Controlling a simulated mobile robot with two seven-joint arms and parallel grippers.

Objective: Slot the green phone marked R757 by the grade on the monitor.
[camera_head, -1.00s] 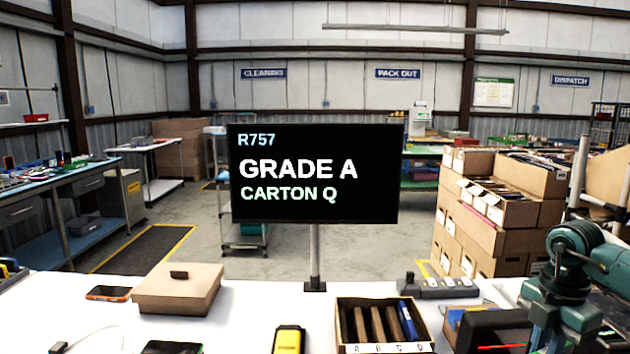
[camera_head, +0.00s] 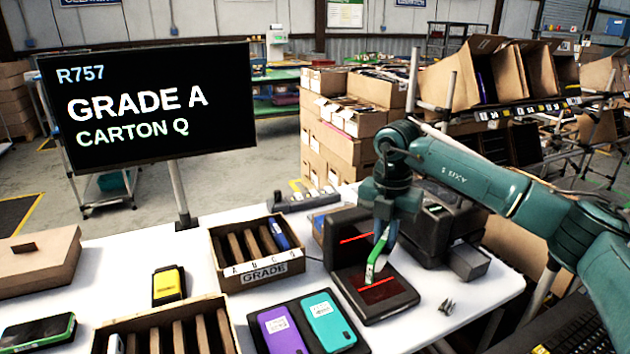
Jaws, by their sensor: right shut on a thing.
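The monitor (camera_head: 150,105) reads R757, GRADE A, CARTON Q. My right gripper (camera_head: 382,238) is shut on a slim green phone (camera_head: 376,262) with a pale label, seen nearly edge-on; its marking is too small to read. The phone is held upright over the black scanner (camera_head: 402,296), which shows red lines; I cannot tell whether they touch. Tilted cartons (camera_head: 452,78) stand on a rack at the back right, with a strip of small labels along its front edge; the letters are too small to read. My left gripper is out of view.
A box marked GRADE (camera_head: 264,268) has slots A to D, with a blue item in the right one. A divided box (camera_head: 235,335), a tray with purple and teal phones (camera_head: 303,318), a yellow device (camera_head: 168,284) and a green-edged phone (camera_head: 38,333) lie on the white table (camera_head: 205,224).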

